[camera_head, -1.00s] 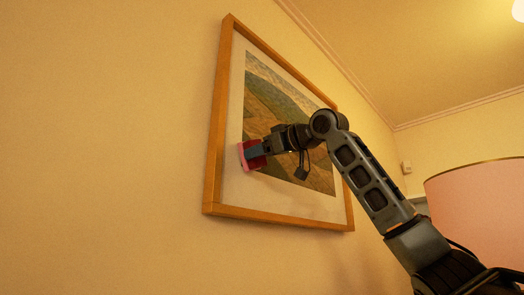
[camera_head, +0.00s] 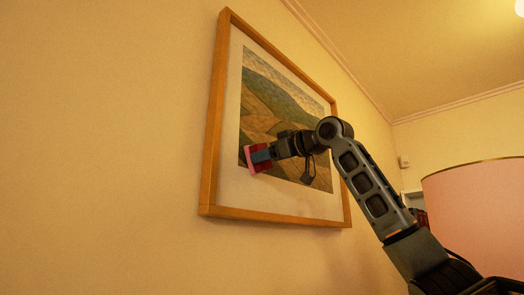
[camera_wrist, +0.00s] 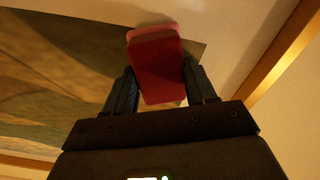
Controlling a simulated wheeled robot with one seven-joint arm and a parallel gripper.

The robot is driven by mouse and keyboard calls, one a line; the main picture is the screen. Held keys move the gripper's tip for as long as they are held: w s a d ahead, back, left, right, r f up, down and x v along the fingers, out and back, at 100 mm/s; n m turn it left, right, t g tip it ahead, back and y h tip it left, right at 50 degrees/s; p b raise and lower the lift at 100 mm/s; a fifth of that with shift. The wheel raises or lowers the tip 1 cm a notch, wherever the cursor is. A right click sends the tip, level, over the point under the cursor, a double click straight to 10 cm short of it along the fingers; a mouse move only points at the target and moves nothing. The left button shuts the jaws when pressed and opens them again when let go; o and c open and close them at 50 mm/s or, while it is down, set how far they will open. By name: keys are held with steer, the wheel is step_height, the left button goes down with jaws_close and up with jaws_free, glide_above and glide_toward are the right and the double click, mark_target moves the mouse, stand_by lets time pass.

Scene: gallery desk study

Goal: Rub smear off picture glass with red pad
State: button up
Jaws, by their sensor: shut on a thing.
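The framed picture (camera_head: 268,82) hangs on the wall, a landscape with a pale mat in a wooden frame. My gripper (camera_head: 262,155) is shut on the red pad (camera_head: 250,160) at the lower left part of the picture. In the wrist view the red pad (camera_wrist: 158,72) sits between the two fingers of my gripper (camera_wrist: 160,88), its pink face toward the glass. I cannot tell for sure whether the pad touches the glass. No smear can be made out; the pad and gripper cover part of the glass.
The wooden frame edge (camera_wrist: 285,52) runs along the right of the wrist view. A pink lampshade (camera_head: 475,212) stands at the right of the head view, close to my arm. The wall left of the picture is bare.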

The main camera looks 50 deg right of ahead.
steer(key=shift+w, duration=0.15)
steer(key=shift+a, duration=0.15)
steer(key=shift+a, duration=1.9)
steer(key=shift+w, duration=0.1)
steer(key=shift+s+d+b, duration=0.15)
steer(key=shift+s+b, duration=0.9)
steer(key=shift+s, duration=2)
steer(key=shift+s, duration=0.15)
steer(key=shift+s+b, duration=0.35)
steer(key=shift+s, duration=1)
